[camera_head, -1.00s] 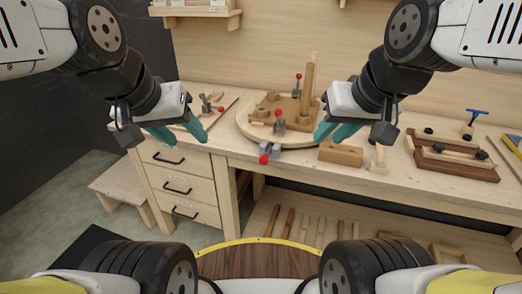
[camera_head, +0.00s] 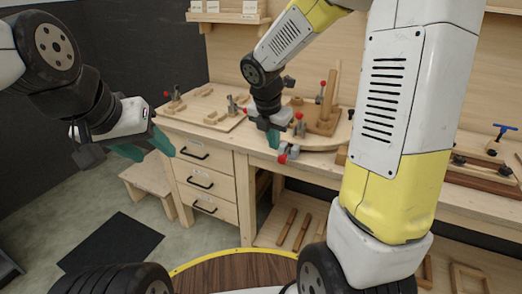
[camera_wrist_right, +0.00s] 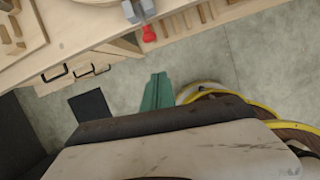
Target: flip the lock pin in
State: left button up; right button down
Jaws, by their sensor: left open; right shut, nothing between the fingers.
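The lock pin, with a red knob (camera_head: 282,158), sits in a grey metal block at the bench's front edge. The red knob also shows in the right wrist view (camera_wrist_right: 149,33), beside the grey block (camera_wrist_right: 137,10). My right gripper (camera_head: 273,138) is shut and empty, just left of and above the knob in the head view. Its teal fingers also show in the right wrist view (camera_wrist_right: 157,92), apart from the knob. My left gripper (camera_head: 145,148) is open and empty over the floor, left of the drawers.
A curved wooden form (camera_head: 325,139) with red-knobbed clamps stands on the bench behind the block. Another fixture board (camera_head: 205,108) lies to the left. Drawers (camera_head: 205,180) with black handles are below. My right arm hides much of the bench's right half.

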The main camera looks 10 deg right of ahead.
aim_at(283, 158)
jog(key=shift+w+a+f+n, duration=0.3)
jog(key=shift+a+f+n, duration=0.1)
jog(key=shift+n, duration=0.2)
jog(key=w+d+f, duration=0.4)
jog(key=w+f, duration=0.1)
jog(key=f, duration=0.5)
jog(key=shift+w, duration=0.35)
jog(key=shift+w+d+f, duration=0.1)
